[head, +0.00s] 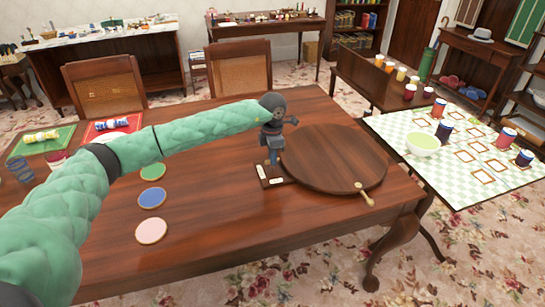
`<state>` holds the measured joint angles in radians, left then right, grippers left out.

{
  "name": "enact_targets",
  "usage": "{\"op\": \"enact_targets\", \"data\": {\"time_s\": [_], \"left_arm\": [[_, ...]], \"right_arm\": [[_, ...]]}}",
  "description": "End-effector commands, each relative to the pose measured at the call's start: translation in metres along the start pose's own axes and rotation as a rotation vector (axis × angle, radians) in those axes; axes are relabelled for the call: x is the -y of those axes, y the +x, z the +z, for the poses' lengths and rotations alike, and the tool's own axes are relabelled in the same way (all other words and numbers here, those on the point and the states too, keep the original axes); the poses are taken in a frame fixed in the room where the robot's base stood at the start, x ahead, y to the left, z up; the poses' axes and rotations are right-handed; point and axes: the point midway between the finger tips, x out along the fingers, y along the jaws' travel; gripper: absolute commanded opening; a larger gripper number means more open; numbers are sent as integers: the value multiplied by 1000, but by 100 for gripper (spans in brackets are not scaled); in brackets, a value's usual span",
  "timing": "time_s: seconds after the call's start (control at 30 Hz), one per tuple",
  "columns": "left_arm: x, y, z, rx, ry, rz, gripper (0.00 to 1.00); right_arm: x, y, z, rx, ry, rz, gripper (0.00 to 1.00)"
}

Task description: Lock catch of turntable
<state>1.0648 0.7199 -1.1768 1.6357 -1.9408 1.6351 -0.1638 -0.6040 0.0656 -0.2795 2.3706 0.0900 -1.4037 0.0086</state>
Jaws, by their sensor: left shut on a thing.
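The turntable (335,160) is a round dark wooden disc on the table (215,215). A light wooden peg-like handle (365,195) sticks out at its front right edge. The catch (270,182) is a small dark block with two cream labels, at the left edge of the turntable. My left gripper (272,157) points down over the back of the catch and is shut on its lever, which is mostly hidden by the fingers. I cannot tell the lever's exact position. My right gripper is not in view.
Pink, blue and green discs (151,231) lie left on the table, near a green mat (40,142) and a red mat (112,127). Two chairs (240,68) stand behind. A checked cloth (455,165) with a green bowl (422,144) and several jars lies to the right.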

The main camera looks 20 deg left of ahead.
Motion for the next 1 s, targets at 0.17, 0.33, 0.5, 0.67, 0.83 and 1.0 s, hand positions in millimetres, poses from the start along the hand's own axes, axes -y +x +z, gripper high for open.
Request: {"op": "enact_targets", "data": {"time_s": [0.17, 0.33, 0.5, 0.67, 0.83, 1.0], "left_arm": [[-1, -1, 0, 0, -1, 1, 33], [0, 0, 0, 0, -1, 1, 33], [-1, -5, 0, 1, -1, 1, 33], [-1, -24, 0, 3, -1, 2, 33], [-1, -50, 0, 2, -1, 2, 33], [-1, -70, 0, 1, -1, 2, 33]], "right_arm": [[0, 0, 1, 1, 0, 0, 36], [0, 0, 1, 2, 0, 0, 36], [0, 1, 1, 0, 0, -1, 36], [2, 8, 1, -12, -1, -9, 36], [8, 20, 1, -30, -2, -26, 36], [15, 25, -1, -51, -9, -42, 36]]}}
